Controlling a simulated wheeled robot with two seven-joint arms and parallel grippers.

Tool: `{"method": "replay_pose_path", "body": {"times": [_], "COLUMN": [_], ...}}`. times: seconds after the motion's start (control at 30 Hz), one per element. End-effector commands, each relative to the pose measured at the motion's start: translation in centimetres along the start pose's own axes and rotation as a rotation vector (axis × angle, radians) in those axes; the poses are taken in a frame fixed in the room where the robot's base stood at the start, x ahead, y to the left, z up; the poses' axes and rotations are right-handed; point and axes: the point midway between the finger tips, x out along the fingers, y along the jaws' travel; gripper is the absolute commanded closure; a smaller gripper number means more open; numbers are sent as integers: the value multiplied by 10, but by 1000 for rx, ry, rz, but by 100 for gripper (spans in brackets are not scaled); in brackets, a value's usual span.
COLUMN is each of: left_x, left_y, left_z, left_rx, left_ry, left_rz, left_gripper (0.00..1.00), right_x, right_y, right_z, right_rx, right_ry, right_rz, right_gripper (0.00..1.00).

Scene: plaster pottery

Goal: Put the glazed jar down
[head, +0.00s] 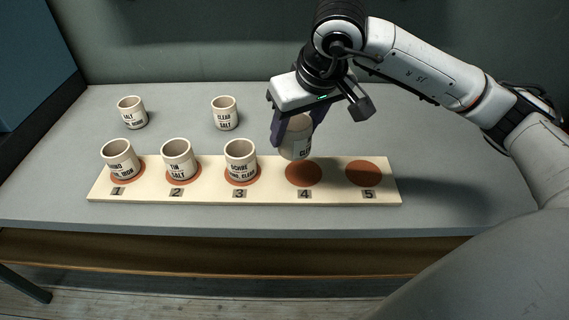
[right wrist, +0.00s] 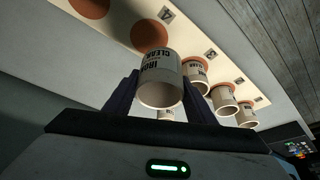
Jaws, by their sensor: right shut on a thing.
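My right gripper (head: 298,118) is shut on a pale labelled jar (head: 296,143), which hangs slightly tilted just behind the board's spot 4 (head: 303,173). The right wrist view shows this jar (right wrist: 160,78) between the two dark fingers, its label reading "IRON CLEAR". The pale board (head: 220,195) has round red-brown spots numbered 1 to 5. Jars stand on spot 1 (head: 120,158), spot 2 (head: 179,158) and spot 3 (head: 241,160). Spot 4 and spot 5 (head: 363,173) are bare. My left gripper is out of view.
The table (head: 440,200) is clear to the right of the board. A dark wall rises behind it.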

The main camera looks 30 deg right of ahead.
Motion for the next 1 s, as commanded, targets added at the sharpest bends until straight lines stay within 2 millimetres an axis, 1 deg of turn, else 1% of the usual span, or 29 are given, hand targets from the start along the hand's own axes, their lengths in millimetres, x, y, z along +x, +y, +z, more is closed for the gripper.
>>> {"method": "replay_pose_path", "body": {"times": [0.03, 0.1, 0.17, 0.2, 0.4, 0.57, 0.73, 0.83, 1.0], "left_x": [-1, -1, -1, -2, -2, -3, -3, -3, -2], "left_y": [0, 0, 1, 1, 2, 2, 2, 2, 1], "left_z": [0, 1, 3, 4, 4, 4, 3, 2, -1], "left_rx": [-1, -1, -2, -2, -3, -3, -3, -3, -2], "left_ry": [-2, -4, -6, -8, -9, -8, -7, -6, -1], "left_rz": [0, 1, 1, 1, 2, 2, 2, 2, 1], "left_gripper": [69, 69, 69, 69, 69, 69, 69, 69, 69], "right_x": [-2, -2, 4, 10, 43, 56, 79, 87, 88], "right_y": [14, 25, 30, 32, 31, 31, 30, 30, 30], "right_z": [-7, -13, -13, -11, 2, 7, 17, 20, 20], "right_rx": [11, 11, 9, 7, 5, 6, 6, 6, 5], "right_ry": [-4, -5, -8, -10, -7, -6, -8, -6, -3], "right_rz": [2, 1, 1, 1, 0, 0, -1, 0, -1], "right_gripper": [76, 76, 76, 76, 76, 76, 76, 76, 76]}}
